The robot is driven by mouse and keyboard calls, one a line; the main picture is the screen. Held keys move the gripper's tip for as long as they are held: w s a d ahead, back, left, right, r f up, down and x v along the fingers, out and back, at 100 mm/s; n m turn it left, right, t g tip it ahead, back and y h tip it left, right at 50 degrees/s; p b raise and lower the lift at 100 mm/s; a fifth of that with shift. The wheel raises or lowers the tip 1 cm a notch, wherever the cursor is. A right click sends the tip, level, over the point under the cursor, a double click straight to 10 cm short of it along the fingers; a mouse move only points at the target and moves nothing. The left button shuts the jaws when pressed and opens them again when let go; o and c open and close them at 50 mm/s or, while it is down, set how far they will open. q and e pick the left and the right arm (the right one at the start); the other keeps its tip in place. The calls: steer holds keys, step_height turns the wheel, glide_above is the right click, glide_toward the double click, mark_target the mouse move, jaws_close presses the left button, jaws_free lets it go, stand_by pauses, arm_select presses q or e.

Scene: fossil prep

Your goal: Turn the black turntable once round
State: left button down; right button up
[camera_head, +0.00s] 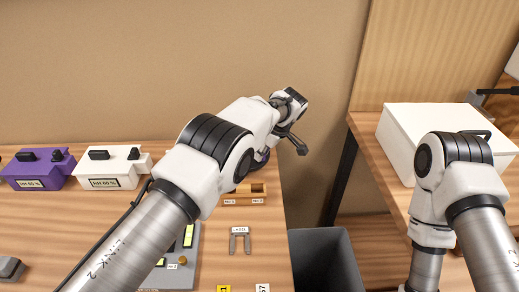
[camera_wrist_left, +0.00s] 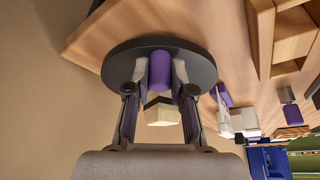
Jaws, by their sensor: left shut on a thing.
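The black turntable (camera_wrist_left: 205,66) is a round disc near the edge of the wooden table in the left wrist view. A purple upright knob (camera_wrist_left: 159,72) stands on it, with a pale cream block (camera_wrist_left: 161,113) close by. My left gripper (camera_wrist_left: 160,84) is shut on the purple knob, one finger on each side. In the head view my left arm hides most of the turntable and the gripper's fingers. My right arm shows at the right of the head view, but its gripper is out of sight.
A wooden holder (camera_head: 245,200) and a grey U-shaped piece (camera_head: 240,238) lie near the table's right edge. Purple (camera_head: 38,172) and white (camera_head: 112,170) boxes stand at the left. A dark bin (camera_head: 322,258) is beside the table. A white box (camera_head: 425,120) sits on the right-hand table.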

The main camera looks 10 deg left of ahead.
arm_select(q)
steer(key=shift+f, duration=0.15)
steer(key=c, duration=1)
jaws_free()
steer(key=shift+a, duration=0.1)
steer(key=shift+w, duration=0.1)
step_height(320, 180, up, 10)
steer(key=shift+f, duration=0.1)
